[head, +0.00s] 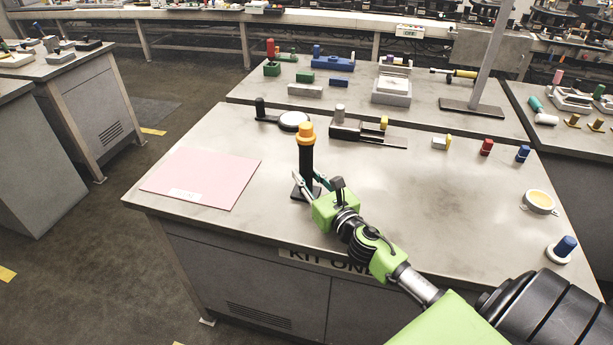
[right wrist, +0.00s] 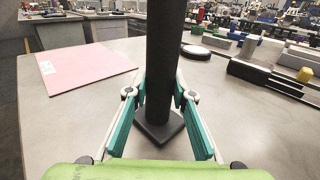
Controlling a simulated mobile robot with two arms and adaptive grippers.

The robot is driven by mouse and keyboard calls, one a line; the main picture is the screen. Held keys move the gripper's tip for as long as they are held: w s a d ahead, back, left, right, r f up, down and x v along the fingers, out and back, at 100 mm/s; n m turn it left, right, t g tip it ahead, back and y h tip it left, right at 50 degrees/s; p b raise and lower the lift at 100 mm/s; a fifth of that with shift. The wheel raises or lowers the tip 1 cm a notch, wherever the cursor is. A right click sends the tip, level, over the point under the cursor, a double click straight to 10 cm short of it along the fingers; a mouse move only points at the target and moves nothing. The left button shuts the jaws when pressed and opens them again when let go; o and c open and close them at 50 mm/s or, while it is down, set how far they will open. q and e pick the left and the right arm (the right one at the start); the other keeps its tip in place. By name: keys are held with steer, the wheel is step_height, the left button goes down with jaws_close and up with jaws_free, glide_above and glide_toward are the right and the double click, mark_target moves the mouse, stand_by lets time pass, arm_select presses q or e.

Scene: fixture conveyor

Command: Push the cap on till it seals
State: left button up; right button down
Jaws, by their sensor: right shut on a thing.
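A black upright post (head: 306,162) stands on a square black base near the front middle of the table. An orange-yellow cap (head: 306,131) sits on its top; I cannot tell if any gap is left under it. My right gripper (head: 309,184) is shut on the lower part of the post, one finger on each side. The right wrist view shows the post (right wrist: 165,50) between the teal fingers (right wrist: 160,95) and its base (right wrist: 158,131) on the table. The cap is out of the right wrist view. My left gripper is not in view.
A pink sheet (head: 200,178) lies left of the post. Behind it are a round white-topped disc (head: 294,121) and a dark fixture (head: 365,133). Small red (head: 487,147) and blue (head: 522,154) pieces stand to the right. The table's right middle is clear.

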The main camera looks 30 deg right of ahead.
steer(key=shift+f, duration=0.1)
steer(key=c, duration=1.8)
jaws_free()
steer(key=shift+o, duration=0.2)
steer(key=shift+s, duration=0.25)
steer(key=s, duration=0.3)
steer(key=s+b, duration=0.1)
steer(key=s, duration=0.2)
steer(key=s+a+b, duration=0.1)
steer(key=s, duration=0.3)
steer(key=shift+s+r, duration=0.2)
steer(key=shift+s, duration=0.6)
